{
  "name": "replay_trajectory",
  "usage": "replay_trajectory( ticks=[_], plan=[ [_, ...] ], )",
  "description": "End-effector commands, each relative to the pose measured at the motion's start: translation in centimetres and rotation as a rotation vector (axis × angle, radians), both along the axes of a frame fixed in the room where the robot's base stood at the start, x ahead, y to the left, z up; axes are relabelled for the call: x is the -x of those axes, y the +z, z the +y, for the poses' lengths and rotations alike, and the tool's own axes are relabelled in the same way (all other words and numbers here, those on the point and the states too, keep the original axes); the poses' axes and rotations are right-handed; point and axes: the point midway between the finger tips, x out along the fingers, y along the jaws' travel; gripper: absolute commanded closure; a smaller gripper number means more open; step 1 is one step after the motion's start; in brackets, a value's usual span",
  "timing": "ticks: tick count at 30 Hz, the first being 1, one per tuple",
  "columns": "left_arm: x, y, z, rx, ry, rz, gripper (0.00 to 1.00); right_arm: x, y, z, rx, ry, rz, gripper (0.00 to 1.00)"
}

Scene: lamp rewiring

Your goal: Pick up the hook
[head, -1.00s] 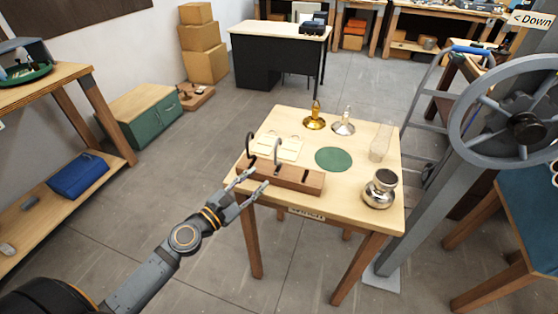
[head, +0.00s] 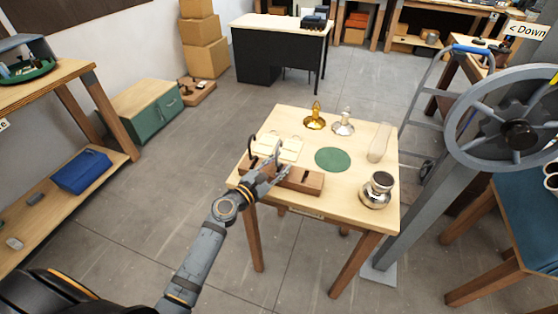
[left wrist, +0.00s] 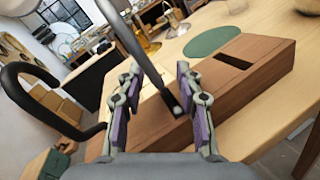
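A brown wooden block (head: 305,182) lies along the near edge of the small table, with two curved hooks standing at its left part. The black hook (head: 251,148) is the left one; in the left wrist view it curves at the left (left wrist: 22,95), outside my fingers. The grey hook (head: 278,149) is the right one; in the left wrist view its shaft (left wrist: 143,58) runs between my fingers down to the block. My left gripper (head: 272,172) is open, its two fingers (left wrist: 158,80) on either side of this shaft, with gaps visible. My right gripper is not in view.
On the table (head: 362,220) are cream plates (head: 288,148), a green disc (head: 332,159), a gold lamp part (head: 315,120), a silver one (head: 343,125), a glass cylinder (head: 379,142) and a silver pot (head: 377,190). A handwheel (head: 518,133) stands at the right.

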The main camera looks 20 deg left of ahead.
Motion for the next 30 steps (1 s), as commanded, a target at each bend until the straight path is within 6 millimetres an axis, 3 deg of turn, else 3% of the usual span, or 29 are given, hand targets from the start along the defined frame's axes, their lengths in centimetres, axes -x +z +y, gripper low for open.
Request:
replay_trajectory(
  ticks=[2,10,23,30],
  plan=[
    [0.0,0.0,0.0,0.0,0.0,0.0,0.64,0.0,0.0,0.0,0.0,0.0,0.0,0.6],
    [0.1,0.0,0.0,0.0,0.0,0.0,1.0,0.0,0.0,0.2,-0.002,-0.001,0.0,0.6],
    [0.0,0.2,0.0,0.0,0.001,0.0,1.0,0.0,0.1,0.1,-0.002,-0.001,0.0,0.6],
    [0.0,3.4,0.0,-0.001,-0.001,-0.004,1.0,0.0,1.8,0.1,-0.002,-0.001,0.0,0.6]
  ],
)
